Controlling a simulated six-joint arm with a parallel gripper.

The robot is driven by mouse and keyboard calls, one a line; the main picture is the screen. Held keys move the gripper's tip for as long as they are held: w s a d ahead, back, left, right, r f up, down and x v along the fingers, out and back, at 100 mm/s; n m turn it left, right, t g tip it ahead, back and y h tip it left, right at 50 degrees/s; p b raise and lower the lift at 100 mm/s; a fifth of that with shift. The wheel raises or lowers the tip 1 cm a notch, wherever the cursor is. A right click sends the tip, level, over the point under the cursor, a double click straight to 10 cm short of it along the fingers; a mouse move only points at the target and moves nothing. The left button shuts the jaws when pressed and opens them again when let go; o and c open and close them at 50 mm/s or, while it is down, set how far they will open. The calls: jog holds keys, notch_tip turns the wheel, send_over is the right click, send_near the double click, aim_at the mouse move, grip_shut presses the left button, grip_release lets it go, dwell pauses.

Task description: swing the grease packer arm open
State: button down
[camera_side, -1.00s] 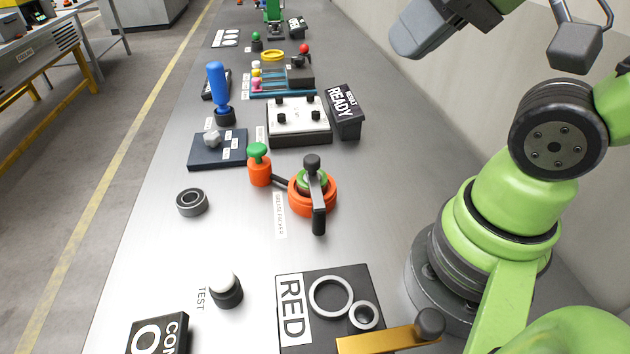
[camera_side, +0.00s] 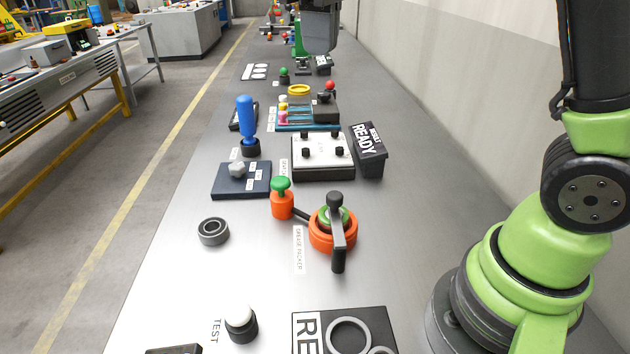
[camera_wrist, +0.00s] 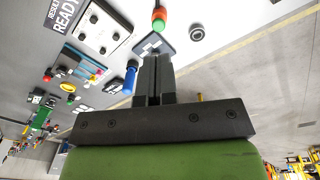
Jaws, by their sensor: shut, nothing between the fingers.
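The grease packer in the side view has an orange ring-shaped base (camera_side: 324,241) with green inside. The packer arm is outside the wrist view. My gripper (camera_wrist: 153,58) is shut and empty in the wrist view, apart from the packer.
A bearing ring (camera_side: 213,231) lies left of the packer. Behind stand a navy plate (camera_side: 228,190), a blue handle (camera_side: 246,118), a white-topped box (camera_side: 312,150) and a READY sign (camera_side: 368,150). A white TEST button (camera_side: 239,318) is in front. Bare bench lies right of the packer.

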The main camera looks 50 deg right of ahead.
jog(key=w+a+f+n+g, duration=0.1)
jog(key=w+f+g, duration=0.1)
jog(key=w+f, duration=0.2)
jog(key=w+a+f+n+g+h, duration=0.1)
jog(key=w+f, duration=0.3)
jog(key=f, duration=0.6)
jog(key=shift+w+a+f+n+g+h, duration=0.2)
jog(key=shift+w+n+g+h, duration=0.15)
jog(key=shift+g, duration=0.35)
send_near(337, 219)
jog(key=w+f, duration=0.4)
jog(key=shift+s+d, duration=1)
jog(key=shift+s, duration=0.2)
